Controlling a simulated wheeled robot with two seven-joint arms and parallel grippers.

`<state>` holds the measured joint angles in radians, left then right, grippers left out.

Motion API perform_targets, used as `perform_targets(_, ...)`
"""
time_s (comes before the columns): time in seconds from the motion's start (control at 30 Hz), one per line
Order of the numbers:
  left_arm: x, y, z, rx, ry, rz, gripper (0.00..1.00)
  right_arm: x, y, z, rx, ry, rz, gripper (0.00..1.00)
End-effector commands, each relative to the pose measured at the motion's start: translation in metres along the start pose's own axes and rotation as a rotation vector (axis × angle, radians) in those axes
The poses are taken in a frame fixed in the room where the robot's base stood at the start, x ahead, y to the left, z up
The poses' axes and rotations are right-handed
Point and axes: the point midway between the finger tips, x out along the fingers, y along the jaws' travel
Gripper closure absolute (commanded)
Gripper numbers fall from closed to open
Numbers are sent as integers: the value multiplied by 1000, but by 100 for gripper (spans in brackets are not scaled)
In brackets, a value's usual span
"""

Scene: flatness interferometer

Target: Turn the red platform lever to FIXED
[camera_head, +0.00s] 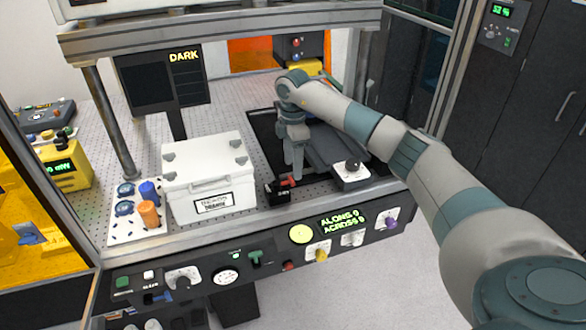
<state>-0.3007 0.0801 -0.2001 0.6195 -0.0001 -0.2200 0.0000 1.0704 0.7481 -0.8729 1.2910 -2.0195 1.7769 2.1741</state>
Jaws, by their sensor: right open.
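The red lever (288,182) is a small red handle on a black block (278,193) on the perforated bench, right of a white box. Any marking at the lever is too small to read. My right gripper (297,176) points down from the end of my right arm, with its fingertips right beside the lever's right end. I cannot tell whether they touch it. Its fingers look close together from this angle, and nothing shows held between them. My left gripper is not in view.
A white lidded box (208,178) stands close left of the lever. A dark stage with a white-plated knob (351,169) lies to the right. A control panel (270,258) runs along the front edge. A gantry beam (220,33) and post cross above the bench.

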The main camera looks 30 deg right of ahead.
Motion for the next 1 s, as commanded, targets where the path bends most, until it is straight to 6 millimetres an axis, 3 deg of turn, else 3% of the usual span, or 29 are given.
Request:
perform_targets(0.3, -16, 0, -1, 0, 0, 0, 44, 36, 0, 0, -1, 1, 0, 50)
perform_targets(0.7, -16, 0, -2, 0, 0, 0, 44, 43, 0, 0, -1, 0, 0, 50)
perform_targets(0.9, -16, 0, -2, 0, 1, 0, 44, 42, 0, 0, -1, 0, 0, 91)
perform_targets(1.0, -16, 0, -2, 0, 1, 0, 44, 42, 0, 0, -1, 0, 0, 91)
